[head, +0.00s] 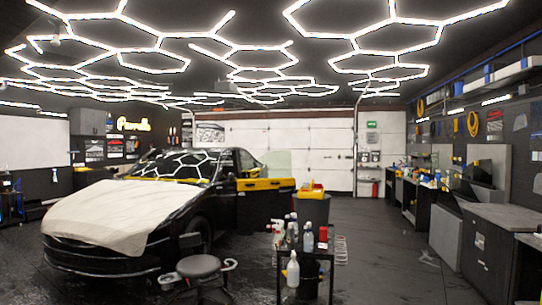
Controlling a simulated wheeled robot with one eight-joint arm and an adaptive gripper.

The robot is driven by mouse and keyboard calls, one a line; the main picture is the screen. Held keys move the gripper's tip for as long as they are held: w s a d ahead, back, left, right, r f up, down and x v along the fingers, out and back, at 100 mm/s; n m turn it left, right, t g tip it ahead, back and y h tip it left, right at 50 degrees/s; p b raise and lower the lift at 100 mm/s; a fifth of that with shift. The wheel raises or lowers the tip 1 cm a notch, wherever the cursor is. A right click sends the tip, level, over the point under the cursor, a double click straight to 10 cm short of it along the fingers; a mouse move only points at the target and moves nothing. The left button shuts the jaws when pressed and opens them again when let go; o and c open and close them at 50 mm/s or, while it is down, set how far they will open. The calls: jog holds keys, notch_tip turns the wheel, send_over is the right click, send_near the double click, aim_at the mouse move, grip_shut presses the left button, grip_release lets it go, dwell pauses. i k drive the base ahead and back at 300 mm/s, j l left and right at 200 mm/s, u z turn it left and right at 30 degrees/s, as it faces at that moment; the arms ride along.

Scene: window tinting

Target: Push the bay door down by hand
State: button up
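The bay door (289,134) is a white sectional panel door in the far wall, beyond the car. Its panels fill the opening from a brown band at the top down to about floor level at its right side. The open car door, a bin and a cart hide parts of its lower left and middle. I cannot make out a handle on it. My gripper is not in view.
A black car (175,215) with a white cover on its hood stands left, its door open. A stool (199,267) and a bottle cart (305,256) stand in front. Cabinets (490,240) line the right wall. A clear floor aisle (385,240) leads toward the back.

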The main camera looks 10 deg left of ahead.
aim_at(307, 165)
jog(key=i, duration=1.9)
jog(key=i+z, duration=0.1)
jog(key=i, duration=0.6)
jog(key=i+j+z, duration=0.15)
jog(key=i, duration=0.55)
jog(key=i+j+z, duration=0.1)
jog(key=i, duration=0.6)
jog(key=i+l+z, duration=0.15)
jog(key=i, duration=0.95)
jog(key=i+l+z, duration=0.15)
jog(key=i, duration=0.95)
jog(key=i+j+u, duration=0.1)
jog(key=i+u, duration=0.25)
jog(key=i, duration=0.7)
jog(key=i+l+u, duration=0.15)
jog(key=i+u, duration=0.15)
jog(key=i, duration=7.05)
